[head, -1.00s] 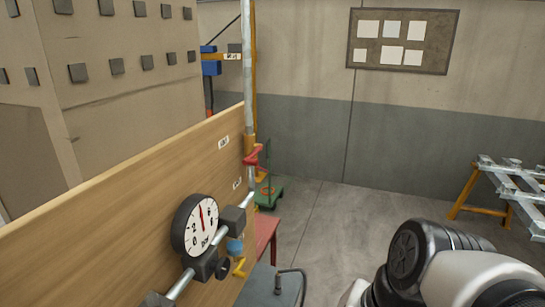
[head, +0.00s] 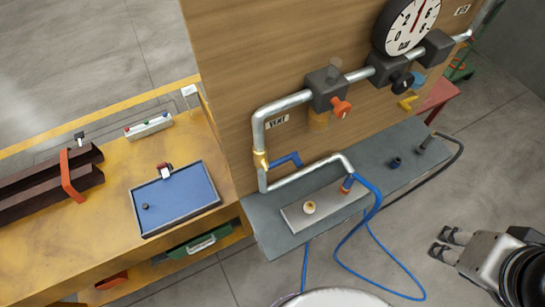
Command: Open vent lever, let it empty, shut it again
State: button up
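The blue lever (head: 287,160) sits on the pipe beside a brass fitting (head: 261,160), below the VENT label (head: 277,122) on the wooden panel. It points right, across the vertical pipe. The round pressure gauge (head: 408,22) is cut off at the top; its red needle points up and slightly right. My gripper (head: 445,245) is at the lower right over the floor, well away from the lever. Its two dark fingers are apart with nothing between them.
An orange knob (head: 341,107) and a yellow lever (head: 407,102) are on the same pipe. Below, a grey shelf (head: 265,222) carries a plate and a blue hose (head: 358,230). A yellow workbench (head: 110,200) with a blue tray (head: 140,222) stands left. Floor around my gripper is clear.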

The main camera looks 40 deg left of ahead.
aim_at(294, 156)
jog(key=j+u, duration=0.1)
jog(key=u, duration=1.55)
jog(key=k+j+z, duration=0.15)
jog(key=j+z, duration=0.2)
jog(key=k+j+z, duration=0.3)
jog(key=i+l, duration=0.05)
jog(key=i, duration=0.05)
